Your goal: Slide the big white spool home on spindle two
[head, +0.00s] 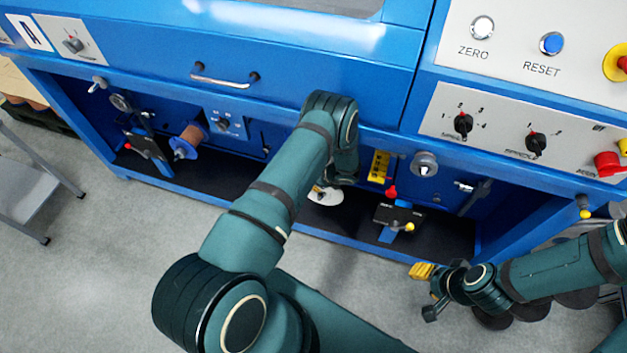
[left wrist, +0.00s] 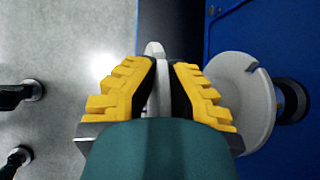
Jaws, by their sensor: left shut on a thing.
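The big white spool (head: 326,196) shows low in the machine's open bay in the head view, partly hidden by my left arm. In the left wrist view its pale near flange (left wrist: 152,50) lies between the two yellow fingers of my left gripper (left wrist: 163,85), which is shut on it. The spool's wider far flange (left wrist: 262,90) faces a dark round hub (left wrist: 293,101) on the blue wall. Whether it touches the hub I cannot tell. My right gripper (head: 428,292) hangs in front of the bay, its fingers apart and empty.
A copper-coloured spool (head: 188,141) sits at the bay's left. A black block with a yellow knob (head: 399,216) and a grey round fitting (head: 424,165) are right of the white spool. The floor in front is mostly clear.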

